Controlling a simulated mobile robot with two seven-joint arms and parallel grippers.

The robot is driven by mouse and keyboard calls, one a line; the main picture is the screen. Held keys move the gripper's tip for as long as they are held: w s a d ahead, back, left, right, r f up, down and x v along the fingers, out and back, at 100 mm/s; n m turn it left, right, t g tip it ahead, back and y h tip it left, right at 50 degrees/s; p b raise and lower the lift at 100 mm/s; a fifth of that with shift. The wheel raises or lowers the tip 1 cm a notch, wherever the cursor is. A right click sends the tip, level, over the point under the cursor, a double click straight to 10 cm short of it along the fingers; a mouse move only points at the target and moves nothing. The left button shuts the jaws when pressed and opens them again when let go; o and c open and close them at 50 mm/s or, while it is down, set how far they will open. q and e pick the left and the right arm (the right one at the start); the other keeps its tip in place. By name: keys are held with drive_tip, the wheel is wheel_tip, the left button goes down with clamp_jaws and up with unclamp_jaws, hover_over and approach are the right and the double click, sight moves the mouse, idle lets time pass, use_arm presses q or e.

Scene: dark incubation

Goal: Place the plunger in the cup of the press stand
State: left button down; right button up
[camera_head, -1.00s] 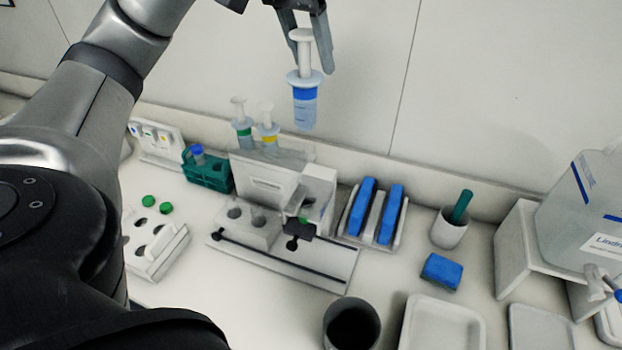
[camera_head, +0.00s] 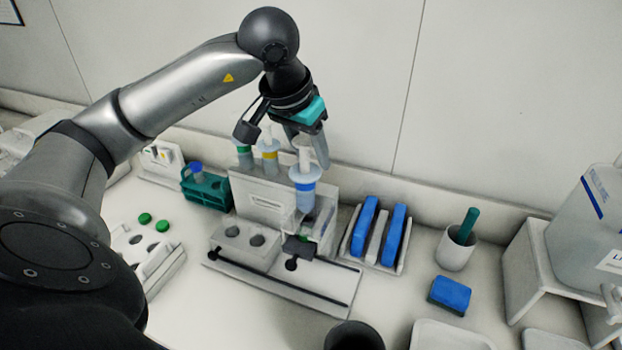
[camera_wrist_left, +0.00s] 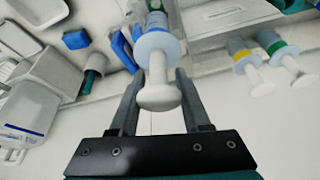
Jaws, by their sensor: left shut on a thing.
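The plunger (camera_head: 305,183) is a syringe-like piece with a white rod and flange, a blue band and a clear barrel. My left gripper (camera_head: 308,152) is shut on its upper rod and holds it roughly upright. In the left wrist view the plunger (camera_wrist_left: 158,97) shows between the two fingers, white end cap nearest the camera. The press stand (camera_head: 280,281) is white with a dark slot and knobs. The plunger's lower end is at the stand's right-hand column, in front of it or in it; I cannot tell. The cup is not clearly visible. My right gripper is out of view.
Plungers with green (camera_head: 244,150) and yellow (camera_head: 268,156) bands stand behind the stand. A teal rack (camera_head: 207,190) is to its left, a tray with blue blocks (camera_head: 363,226) to its right. A dark-mouthed cup (camera_head: 353,337) stands in front.

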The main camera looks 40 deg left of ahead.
sight(297, 144)
use_arm(q)
drive_tip(key=shift+f, duration=2.7)
drive_tip(key=shift+c, duration=1.8)
unclamp_jaws()
drive_tip(key=shift+b, duration=0.35)
drive_tip(key=shift+r, duration=0.4)
drive_tip(key=p+v, duration=0.1)
drive_tip(key=v, duration=1)
drive_tip(key=shift+s+r, duration=0.2)
